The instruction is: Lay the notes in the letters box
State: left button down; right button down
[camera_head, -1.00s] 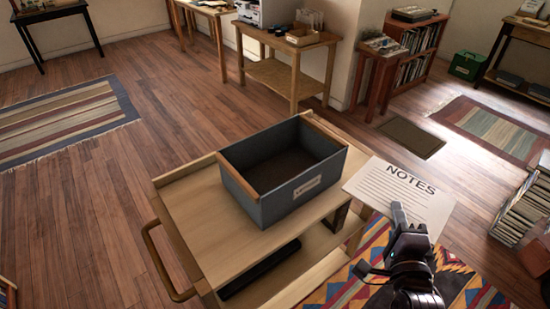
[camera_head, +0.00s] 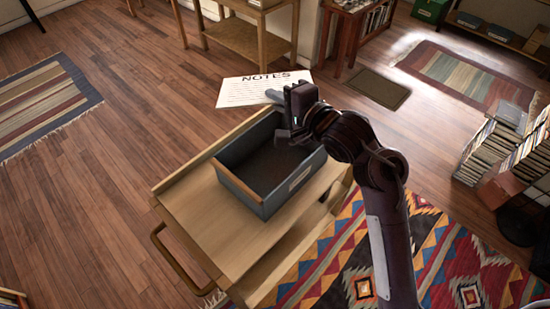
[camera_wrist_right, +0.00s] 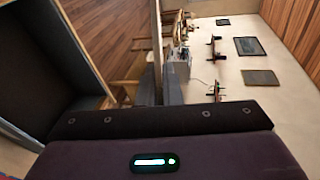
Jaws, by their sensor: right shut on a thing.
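The notes are a white sheet (camera_head: 250,91) headed "NOTES", seen in the head view beyond the far end of the box. My right gripper (camera_head: 276,97) is shut on the sheet's near edge and holds it up, apart from the box. The letters box (camera_head: 240,184) is a dark grey open box with wooden end rims and a pale label, standing on a wooden cart. Its visible inside is dark and looks empty, partly hidden by my gripper. In the right wrist view the box (camera_wrist_right: 40,60) shows at the left; the sheet is hard to make out there. My left gripper is out of view.
The light wooden cart (camera_head: 215,230) has free top space in front of the box and a handle (camera_head: 175,265) at its left. A patterned rug (camera_head: 400,260) lies to the right. Crates of records (camera_head: 495,150) stand at the far right. A wooden table (camera_head: 250,40) stands behind.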

notch_tip(320, 180, down, 18)
jog(key=p, duration=0.1)
jog(key=shift+f, duration=0.15)
jog(key=shift+f, duration=0.2)
jog(key=shift+f, duration=0.35)
jog(key=c, duration=1.6)
grip_release()
jog(key=shift+c, duration=0.2)
jog(key=shift+o, duration=0.2)
